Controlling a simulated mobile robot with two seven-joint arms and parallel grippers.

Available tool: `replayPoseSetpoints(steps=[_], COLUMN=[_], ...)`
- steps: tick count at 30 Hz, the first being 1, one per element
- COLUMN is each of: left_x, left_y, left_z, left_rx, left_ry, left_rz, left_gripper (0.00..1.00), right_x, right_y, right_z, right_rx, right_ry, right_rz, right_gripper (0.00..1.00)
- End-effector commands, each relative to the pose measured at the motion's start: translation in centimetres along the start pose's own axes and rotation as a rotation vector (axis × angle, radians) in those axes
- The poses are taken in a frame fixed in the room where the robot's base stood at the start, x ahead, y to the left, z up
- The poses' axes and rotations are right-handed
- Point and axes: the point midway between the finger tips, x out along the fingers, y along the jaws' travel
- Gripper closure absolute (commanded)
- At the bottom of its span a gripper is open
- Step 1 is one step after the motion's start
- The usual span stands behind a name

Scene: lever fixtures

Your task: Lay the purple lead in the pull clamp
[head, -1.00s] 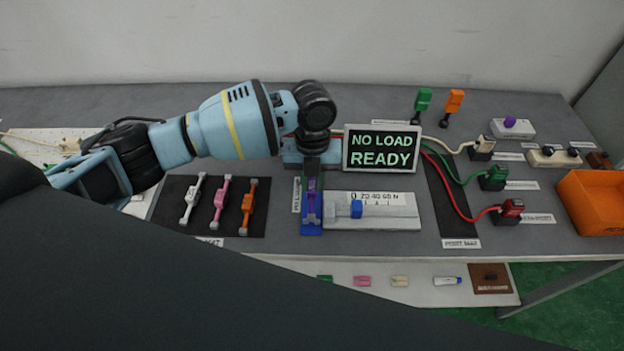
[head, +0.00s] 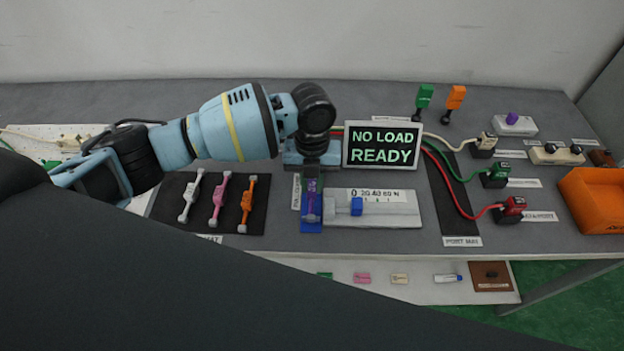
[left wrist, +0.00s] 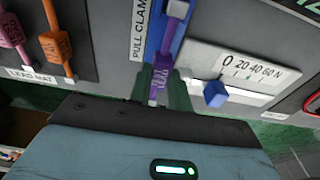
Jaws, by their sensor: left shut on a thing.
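The purple lead (head: 312,203) lies lengthwise over the blue pull clamp (head: 311,228) in the head view, next to the PULL CLAMP label. In the head view my left wrist hides the far end of the clamp. I cannot tell whether the lead is fully seated. My right gripper is not in view.
White, pink and orange leads lie on the dark lead mat (head: 176,228) to the left. A force scale with a blue knob (head: 356,206) adjoins the clamp on the right. A screen (head: 382,146) reading NO LOAD READY stands behind. An orange bin (head: 597,200) sits far right.

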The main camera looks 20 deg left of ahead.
Motion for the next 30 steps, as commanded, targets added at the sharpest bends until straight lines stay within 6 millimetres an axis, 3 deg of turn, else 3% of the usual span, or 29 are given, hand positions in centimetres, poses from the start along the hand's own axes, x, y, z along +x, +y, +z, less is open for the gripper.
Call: replayPoseSetpoints(steps=[30], left_x=[1.4], left_y=[0.0], left_z=[0.2], left_rx=[0.0], left_ry=[0.0], left_rz=[-0.001], left_gripper=[1.0], right_x=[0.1], right_y=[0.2], right_z=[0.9], right_rx=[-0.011], right_ry=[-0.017], right_rz=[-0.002], right_gripper=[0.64])
